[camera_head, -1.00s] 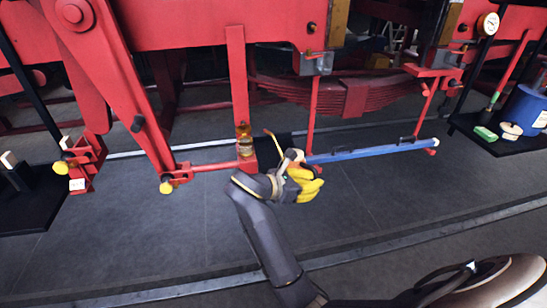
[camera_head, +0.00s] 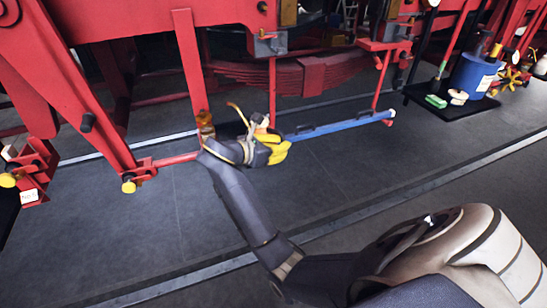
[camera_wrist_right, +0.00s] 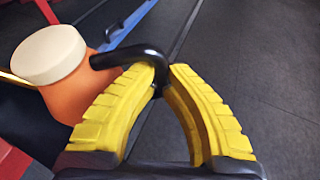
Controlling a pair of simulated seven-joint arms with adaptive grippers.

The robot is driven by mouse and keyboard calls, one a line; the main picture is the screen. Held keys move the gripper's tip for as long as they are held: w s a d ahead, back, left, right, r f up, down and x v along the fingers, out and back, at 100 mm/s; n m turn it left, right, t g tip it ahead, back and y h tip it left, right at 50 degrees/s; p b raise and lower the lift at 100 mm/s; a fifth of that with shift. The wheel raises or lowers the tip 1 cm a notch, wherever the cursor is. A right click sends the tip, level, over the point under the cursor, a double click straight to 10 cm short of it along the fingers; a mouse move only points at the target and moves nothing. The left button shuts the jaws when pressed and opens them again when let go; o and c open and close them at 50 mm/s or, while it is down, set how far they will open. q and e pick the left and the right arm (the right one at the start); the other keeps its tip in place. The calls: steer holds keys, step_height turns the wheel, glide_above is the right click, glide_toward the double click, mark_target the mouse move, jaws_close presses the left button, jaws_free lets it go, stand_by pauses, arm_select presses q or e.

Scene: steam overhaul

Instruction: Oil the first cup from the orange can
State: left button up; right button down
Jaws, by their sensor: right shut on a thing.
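The orange can (camera_wrist_right: 62,98) has a cream cap and a black handle (camera_wrist_right: 130,56). My right gripper (camera_wrist_right: 166,72), with yellow fingers, is shut on this handle. A small amber vessel (camera_head: 205,124) stands left of the can, by a red upright. Yellow-topped fittings (camera_head: 128,187) sit farther left on the linkage. I cannot tell which is the first cup. My left gripper is out of view.
A blue bar (camera_head: 340,126) runs right from behind the gripper. Red bars and a leaf spring (camera_head: 325,76) stand behind. A black mat (camera_head: 425,103) at right carries a blue drum (camera_head: 472,75) and small items. The grey floor in front is clear.

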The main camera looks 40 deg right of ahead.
mark_target(269, 127)
steer(key=w+d+n+t, duration=0.1)
steer(key=w, duration=0.2)
steer(key=w+r+n+t, duration=0.1)
steer(key=w+t, duration=0.1)
steer(key=w, duration=0.1)
steer(key=w+d+n+t+y, duration=0.1)
steer(key=w, duration=0.2)
steer(key=shift+d+r+n+t, duration=0.15)
steer(key=shift+d+n+t, duration=0.15)
steer(key=shift+n, duration=0.1)
steer(key=shift+w+a+r+n+t, duration=0.1)
steer(key=shift+w+a+n+t, duration=0.1)
steer(key=shift+w+n+t, duration=0.25)
steer(key=shift+d+n+g, duration=0.1)
steer(key=shift+n+g, duration=0.15)
steer(key=shift+n, duration=0.1)
steer(key=shift+s+f, duration=0.1)
steer(key=shift+f, duration=0.15)
steer(key=shift+f+n, duration=0.3)
steer(key=shift+n, duration=0.1)
steer(key=shift+r+n+g+h, duration=0.4)
steer(key=shift+r+n+h, duration=0.1)
steer(key=shift+n, duration=0.2)
steer(key=shift+w+r, duration=0.15)
steer(key=shift+w, duration=0.05)
stand_by(3.3)
steer(key=shift+w+r, duration=0.1)
steer(key=shift+r, duration=0.4)
stand_by(0.6)
